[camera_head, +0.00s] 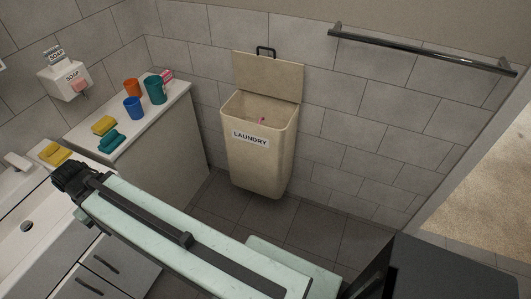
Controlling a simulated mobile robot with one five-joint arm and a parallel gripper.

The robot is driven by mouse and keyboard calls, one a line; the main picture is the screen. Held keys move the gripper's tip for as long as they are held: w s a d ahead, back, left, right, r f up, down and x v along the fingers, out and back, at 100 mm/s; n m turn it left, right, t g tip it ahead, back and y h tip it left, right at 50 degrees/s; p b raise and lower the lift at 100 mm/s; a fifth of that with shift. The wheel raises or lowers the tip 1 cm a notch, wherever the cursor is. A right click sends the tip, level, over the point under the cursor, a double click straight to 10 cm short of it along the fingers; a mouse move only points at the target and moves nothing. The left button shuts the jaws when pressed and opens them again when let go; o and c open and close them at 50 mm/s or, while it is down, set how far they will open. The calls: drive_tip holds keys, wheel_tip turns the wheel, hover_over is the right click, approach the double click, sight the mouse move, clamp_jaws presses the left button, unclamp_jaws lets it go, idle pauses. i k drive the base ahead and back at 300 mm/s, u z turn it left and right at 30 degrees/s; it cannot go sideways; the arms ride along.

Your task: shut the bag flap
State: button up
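A beige laundry bag or bin (262,166) with a "LAUNDRY" label stands against the tiled wall, near the middle of the view. Its flap (268,77) is up, leaning back against the wall, with a black handle (265,52) on its top edge. The bin's mouth is open and a small pink thing (261,119) shows inside. My gripper (66,176) is at the left, at the end of my pale green arm, well apart from the flap and over the sink side. Its fingers are too small and dark to tell open from shut.
A white counter (168,109) left of the bin holds colored cups, sponges or cloths and a pink box. A soap holder (68,82) hangs on the left wall. A metal towel rail (420,48) runs along the right wall. Dark floor in front of the bin is clear.

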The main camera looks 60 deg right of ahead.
sight(273, 77)
drive_tip(key=z, duration=1.45)
